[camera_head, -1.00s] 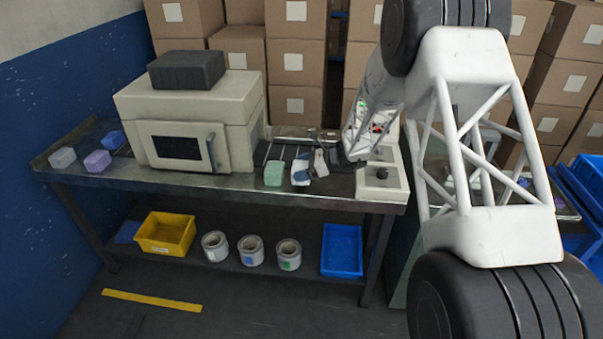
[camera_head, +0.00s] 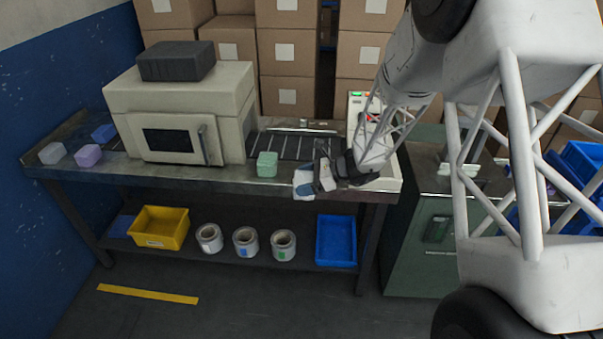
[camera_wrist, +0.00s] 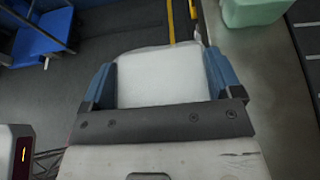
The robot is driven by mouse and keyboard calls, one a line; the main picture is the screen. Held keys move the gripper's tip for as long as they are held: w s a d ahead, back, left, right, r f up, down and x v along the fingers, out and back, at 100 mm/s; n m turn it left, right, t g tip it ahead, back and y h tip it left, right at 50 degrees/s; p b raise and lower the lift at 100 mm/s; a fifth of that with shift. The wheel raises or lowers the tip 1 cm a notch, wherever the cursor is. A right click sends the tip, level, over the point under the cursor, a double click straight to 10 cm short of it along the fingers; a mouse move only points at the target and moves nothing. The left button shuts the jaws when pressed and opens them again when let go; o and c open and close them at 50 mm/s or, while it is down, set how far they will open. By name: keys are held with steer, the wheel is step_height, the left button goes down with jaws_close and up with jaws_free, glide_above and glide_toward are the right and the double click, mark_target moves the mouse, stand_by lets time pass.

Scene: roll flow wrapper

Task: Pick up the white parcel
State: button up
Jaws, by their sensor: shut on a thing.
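The white parcel (camera_wrist: 160,78) fills the space between the two blue fingers of my gripper (camera_wrist: 160,85) in the wrist view, and my gripper is shut on it. In the head view the parcel (camera_head: 303,185) shows as a small white shape at the tip of my gripper (camera_head: 308,184), at the front edge of the metal bench (camera_head: 225,186). The wrist view looks past the parcel to the floor, so the parcel appears held at or beyond the bench edge. Part of it is hidden by the fingers.
A green parcel (camera_head: 267,164) stands on the bench left of my gripper. The wrapper machine (camera_head: 185,110) is further left, with a white parcel (camera_head: 52,153) and purple parcel (camera_head: 88,155) beyond it. A blue bin (camera_head: 336,241) sits on the lower shelf.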

steer(key=shift+s+d+r, duration=0.1)
steer(key=shift+s+d, duration=0.15)
steer(key=shift+s, duration=0.6)
